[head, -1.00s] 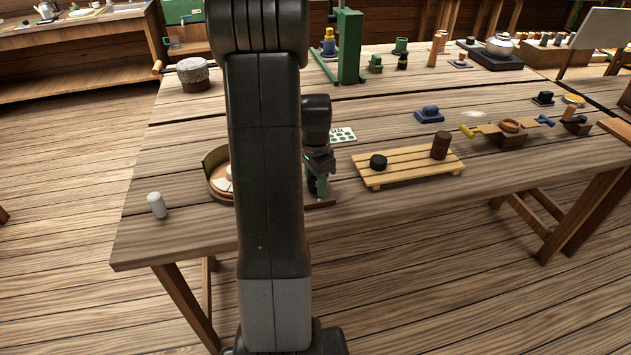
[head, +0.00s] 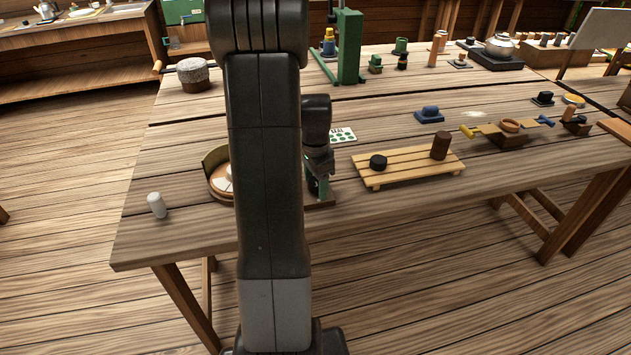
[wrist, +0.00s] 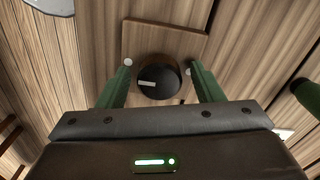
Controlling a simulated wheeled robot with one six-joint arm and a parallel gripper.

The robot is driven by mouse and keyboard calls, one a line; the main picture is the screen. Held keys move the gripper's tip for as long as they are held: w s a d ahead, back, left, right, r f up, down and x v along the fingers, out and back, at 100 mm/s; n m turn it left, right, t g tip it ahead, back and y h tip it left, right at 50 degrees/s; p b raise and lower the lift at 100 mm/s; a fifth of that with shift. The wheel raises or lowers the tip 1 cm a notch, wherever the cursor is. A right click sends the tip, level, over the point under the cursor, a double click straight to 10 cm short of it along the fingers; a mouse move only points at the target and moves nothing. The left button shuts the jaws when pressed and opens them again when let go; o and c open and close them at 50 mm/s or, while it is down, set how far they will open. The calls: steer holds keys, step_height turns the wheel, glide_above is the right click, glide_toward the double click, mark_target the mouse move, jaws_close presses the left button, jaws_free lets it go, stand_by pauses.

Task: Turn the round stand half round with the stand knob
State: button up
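The stand knob (wrist: 158,77) is a black round dial with a white pointer mark, set on a square wooden base (wrist: 165,38). The pointer faces left in the wrist view. My gripper (wrist: 157,68) has its two green fingers apart, one on each side of the knob, with a gap visible at the left finger; contact on the right is hard to tell. In the head view my gripper (head: 317,187) is low over the base at the table's front. The round stand (head: 216,186), with a curved dark back wall and pale contents, is partly hidden behind my arm.
A white cylinder (head: 156,204) stands left of the stand near the table edge. A slatted wooden rack (head: 408,168) with a black knob-like piece and a brown cylinder is to the right. A card with green dots (head: 342,135) lies behind my gripper.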

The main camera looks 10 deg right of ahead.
mark_target(316, 181)
step_height(316, 181, up, 14)
stand_by(0.6)
steer(key=shift+f, duration=0.1)
step_height(316, 181, down, 14)
stand_by(0.6)
stand_by(0.3)
